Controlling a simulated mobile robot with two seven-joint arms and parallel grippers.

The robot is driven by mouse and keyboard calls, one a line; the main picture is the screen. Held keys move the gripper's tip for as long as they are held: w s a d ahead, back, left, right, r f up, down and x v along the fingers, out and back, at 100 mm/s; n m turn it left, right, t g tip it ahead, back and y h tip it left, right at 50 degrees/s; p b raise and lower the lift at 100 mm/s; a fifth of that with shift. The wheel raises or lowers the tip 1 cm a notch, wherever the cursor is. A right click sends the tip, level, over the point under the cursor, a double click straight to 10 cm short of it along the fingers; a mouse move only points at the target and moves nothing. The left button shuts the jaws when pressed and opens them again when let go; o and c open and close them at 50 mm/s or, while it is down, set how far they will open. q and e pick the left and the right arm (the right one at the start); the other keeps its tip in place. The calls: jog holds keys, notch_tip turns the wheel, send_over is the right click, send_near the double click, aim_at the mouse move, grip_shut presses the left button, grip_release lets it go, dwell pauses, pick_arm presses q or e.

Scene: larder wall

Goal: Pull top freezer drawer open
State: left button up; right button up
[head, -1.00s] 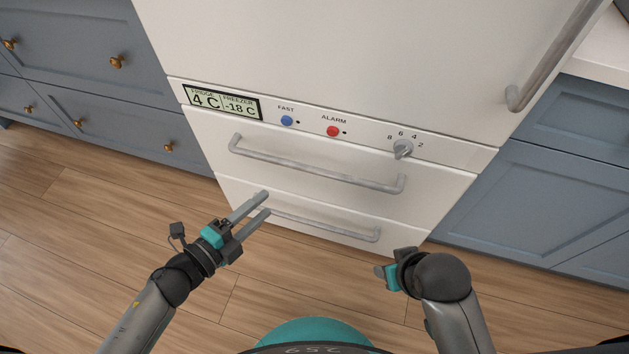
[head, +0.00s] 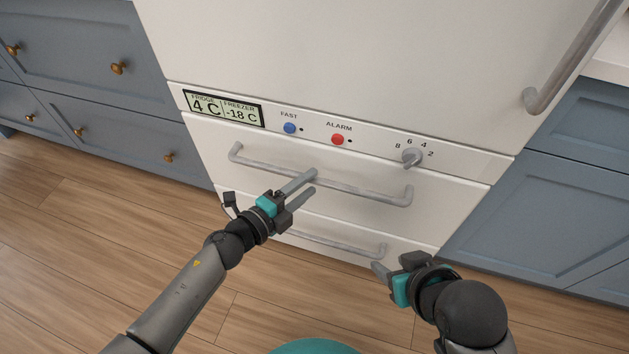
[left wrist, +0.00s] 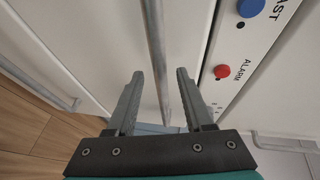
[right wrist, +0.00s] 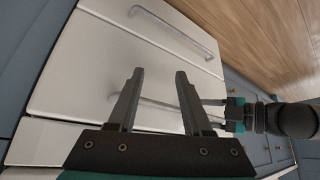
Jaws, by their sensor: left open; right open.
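The top freezer drawer (head: 300,155) is a white front below the control strip, and it looks shut. Its long grey bar handle (head: 365,190) runs across it. My left gripper (head: 314,182) is open at the middle of this handle. In the left wrist view the handle bar (left wrist: 157,50) runs between the two open fingers (left wrist: 160,74); I cannot tell whether they touch it. My right gripper (head: 382,270) is open and empty, low in front of the drawers. Its fingers (right wrist: 160,74) also show in the right wrist view, apart from the handles.
A lower drawer handle (head: 335,245) sits beneath. Above are the control strip with a display (head: 223,108), blue button (head: 290,128), red button (head: 338,140) and knob (head: 412,157). Blue cabinets (head: 90,60) flank the fridge. The wooden floor (head: 90,230) is clear.

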pick_arm(q)
jog(key=shift+b+x, duration=0.4)
jog(key=shift+x, duration=1)
pick_arm(e)
jog(key=shift+w+a+f+t+y, duration=0.2)
jog(key=shift+w+a+t+y, duration=0.3)
jog(key=shift+w+a+t, duration=0.45)
jog(key=shift+s, duration=0.1)
pick_arm(q)
jog(key=shift+c, duration=0.2)
grip_shut()
jog(key=shift+f, duration=0.1)
